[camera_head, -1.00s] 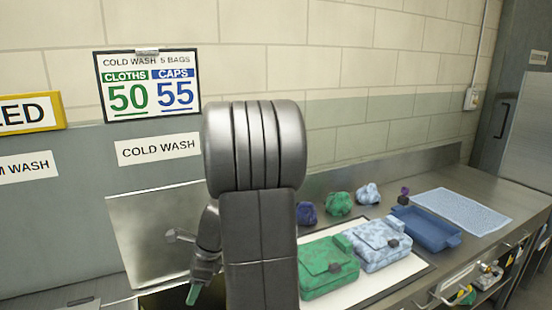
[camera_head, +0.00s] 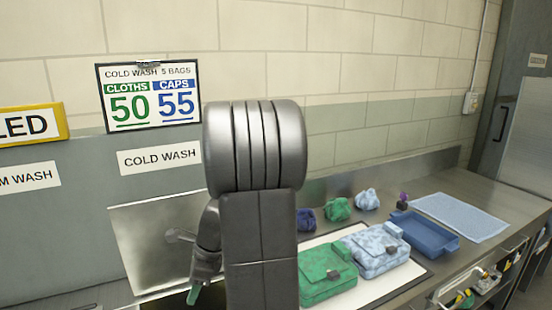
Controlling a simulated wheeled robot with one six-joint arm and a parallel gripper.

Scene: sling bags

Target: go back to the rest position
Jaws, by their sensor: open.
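My arm fills the middle of the head view. My gripper (camera_head: 194,293) hangs at the lower left of the arm, over the dark opening below the cold wash panel. A green tip shows at its end; whether this is a finger pad or something else is unclear. Nothing is clearly seen between the fingers, and the rest of the gripper is hidden. A green sling bag (camera_head: 322,284) and a light blue patterned sling bag (camera_head: 372,258) lie on a white mat (camera_head: 402,280), to the right of my arm.
Dark blue (camera_head: 306,220), green (camera_head: 338,209) and light blue (camera_head: 367,199) cloth bundles sit behind the mat. A blue tray (camera_head: 425,240) and a light blue towel (camera_head: 460,217) lie farther right. The cold wash sign (camera_head: 150,95) hangs on the wall. An open drawer (camera_head: 480,290) juts out lower right.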

